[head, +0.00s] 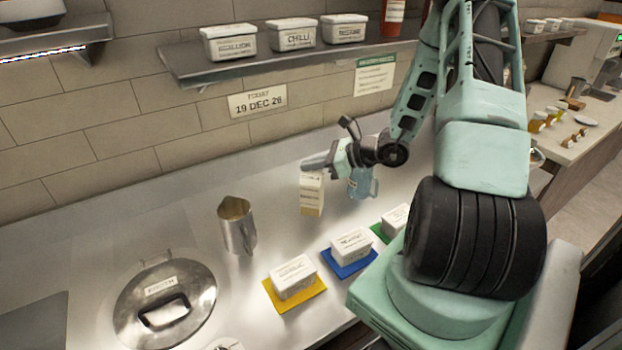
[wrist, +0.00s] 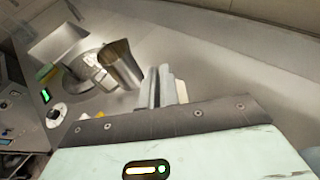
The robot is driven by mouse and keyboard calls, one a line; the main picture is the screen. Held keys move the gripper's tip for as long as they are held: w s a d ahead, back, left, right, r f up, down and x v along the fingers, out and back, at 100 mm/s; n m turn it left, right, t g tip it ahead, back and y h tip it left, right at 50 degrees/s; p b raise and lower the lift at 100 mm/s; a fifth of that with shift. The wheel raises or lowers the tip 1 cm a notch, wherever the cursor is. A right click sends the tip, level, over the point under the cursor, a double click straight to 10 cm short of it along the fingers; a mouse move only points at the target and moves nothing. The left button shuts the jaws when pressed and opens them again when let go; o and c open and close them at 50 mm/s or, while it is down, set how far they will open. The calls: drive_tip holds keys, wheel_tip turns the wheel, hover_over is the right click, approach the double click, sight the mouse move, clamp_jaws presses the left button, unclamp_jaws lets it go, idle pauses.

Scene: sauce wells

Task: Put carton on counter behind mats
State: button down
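A tall cream and tan carton (head: 311,197) is upright over the steel counter, left of a clear bluish jug. My gripper (head: 318,162) lies nearly level at the carton's top, its fingers pointing left. In the wrist view the fingers (wrist: 160,88) are close together, with a small pale piece (wrist: 183,91) just right of them, perhaps the carton. I cannot tell whether the fingers grip it. The yellow mat (head: 312,303), blue mat (head: 345,272) and green mat (head: 377,233) lie in a row nearer the front, each under a white labelled tub.
The clear jug (head: 364,184) stands close to the carton. A steel pitcher (head: 237,228) stands to the left, also in the wrist view (wrist: 121,64). A round lidded pot (head: 190,290) is at front left. Counter between pitcher and carton is clear. A shelf (head: 200,72) with tubs hangs above.

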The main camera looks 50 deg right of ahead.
sight(323, 176)
drive_tip(key=shift+f+p, duration=0.55)
drive_tip(key=shift+f, duration=1.7)
drive_tip(key=shift+f, duration=0.15)
drive_tip(key=c, duration=1.6)
unclamp_jaws()
drive_tip(key=shift+c, duration=0.2)
